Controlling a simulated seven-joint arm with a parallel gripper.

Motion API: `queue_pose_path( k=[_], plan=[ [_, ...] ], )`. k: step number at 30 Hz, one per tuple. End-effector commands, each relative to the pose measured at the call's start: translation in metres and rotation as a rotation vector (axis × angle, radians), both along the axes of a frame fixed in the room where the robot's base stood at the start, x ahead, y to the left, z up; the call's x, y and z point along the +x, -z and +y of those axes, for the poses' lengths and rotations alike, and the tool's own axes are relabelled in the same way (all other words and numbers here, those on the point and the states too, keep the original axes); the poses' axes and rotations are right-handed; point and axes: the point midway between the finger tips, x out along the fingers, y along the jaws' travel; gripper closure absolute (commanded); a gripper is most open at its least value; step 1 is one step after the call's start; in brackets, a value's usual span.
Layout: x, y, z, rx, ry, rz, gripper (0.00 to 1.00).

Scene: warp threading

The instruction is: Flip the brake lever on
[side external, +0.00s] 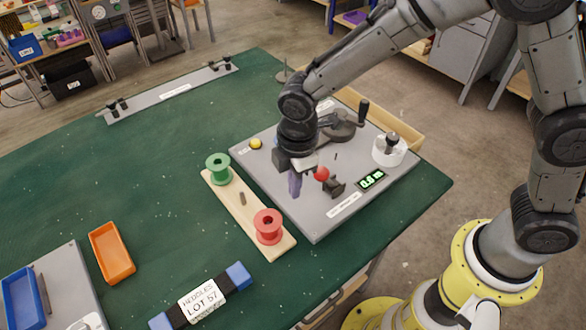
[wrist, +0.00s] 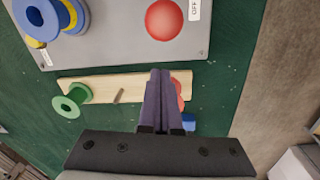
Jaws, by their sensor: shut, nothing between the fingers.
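The brake lever's red ball knob (side external: 321,173) stands on a dark base (side external: 335,187) near the front of the grey machine plate (side external: 318,222). In the wrist view the red knob (wrist: 165,20) is at the top, beside a label reading OFF (wrist: 194,9); the lever's arm is not clearly visible. My gripper (side external: 294,193) is just left of the knob in the side view, pointing down over the plate, with a visible gap from the knob. Its purple fingers (wrist: 160,75) are shut and empty.
A wooden board (side external: 246,214) beside the plate carries a green spool (side external: 218,168) and a red spool (side external: 268,226). The plate also holds a dark crank (side external: 342,125), a white holder (side external: 389,150) and a green display (side external: 371,180). A blue-and-yellow spool (wrist: 60,15) shows in the wrist view.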

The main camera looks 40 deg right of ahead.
Motion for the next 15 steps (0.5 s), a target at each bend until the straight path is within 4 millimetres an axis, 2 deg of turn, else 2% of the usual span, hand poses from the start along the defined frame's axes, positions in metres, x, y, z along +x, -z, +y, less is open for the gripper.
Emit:
queue_pose_path(
  k=[1,6,15],
  plan=[
    [0.000,-0.008,-0.009,0.005,0.006,-0.008,1.00],
    [-0.004,-0.014,-0.026,0.004,0.004,-0.008,1.00],
    [-0.006,-0.016,-0.033,0.003,0.001,-0.007,1.00]
  ],
)
